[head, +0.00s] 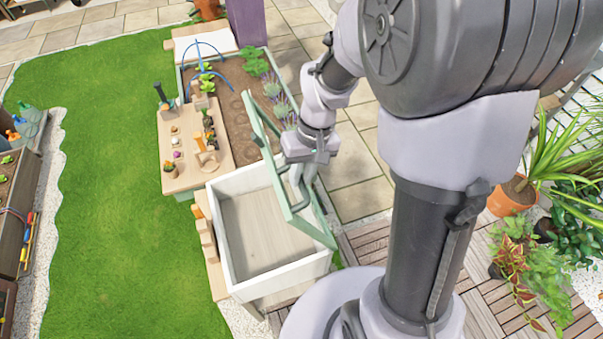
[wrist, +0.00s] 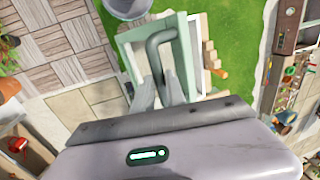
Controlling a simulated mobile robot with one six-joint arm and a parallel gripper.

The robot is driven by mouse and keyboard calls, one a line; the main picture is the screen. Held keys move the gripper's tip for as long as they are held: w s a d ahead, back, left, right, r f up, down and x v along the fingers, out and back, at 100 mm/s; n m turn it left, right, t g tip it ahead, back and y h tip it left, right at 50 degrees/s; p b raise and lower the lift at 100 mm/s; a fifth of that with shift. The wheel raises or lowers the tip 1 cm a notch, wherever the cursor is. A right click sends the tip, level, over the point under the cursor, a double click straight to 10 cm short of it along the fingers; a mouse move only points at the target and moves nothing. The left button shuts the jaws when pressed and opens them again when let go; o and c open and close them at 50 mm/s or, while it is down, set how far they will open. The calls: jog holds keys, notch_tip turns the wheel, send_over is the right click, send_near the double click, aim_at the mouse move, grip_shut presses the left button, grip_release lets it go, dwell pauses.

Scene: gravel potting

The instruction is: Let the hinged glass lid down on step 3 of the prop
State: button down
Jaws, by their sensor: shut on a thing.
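The glass lid (head: 318,232) has a pale green frame and stands raised at a steep tilt over the right side of the white wooden box (head: 233,278). It also shows in the wrist view (wrist: 186,70). My gripper (head: 301,184) is at the lid's dark green handle (wrist: 160,38). In the wrist view my gripper (wrist: 160,92) has its fingers shut on the handle. The stepped wooden prop (head: 207,235) is at the box's left wall, and its steps show beyond the lid in the wrist view (wrist: 209,58). I cannot see the lid resting on any step.
A wooden work board (head: 185,160) with small pots and tools lies beyond the box. A planting bed (head: 235,105) with seedlings and a blue hoop adjoins it. Potted plants (head: 515,195) stand at the right. The lawn (head: 110,190) on the left is clear.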

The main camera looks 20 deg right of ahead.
dwell(0.3)
jog(key=a+f+h+b, duration=0.9)
jog(key=a+f+b, duration=0.3)
jog(key=a+f, duration=1.3)
jog(key=a, duration=0.3)
jog(key=shift+f+b, duration=0.3)
jog(key=shift+b, duration=0.05)
jog(key=c, duration=1.4)
grip_release()
jog(key=shift+o, duration=0.2)
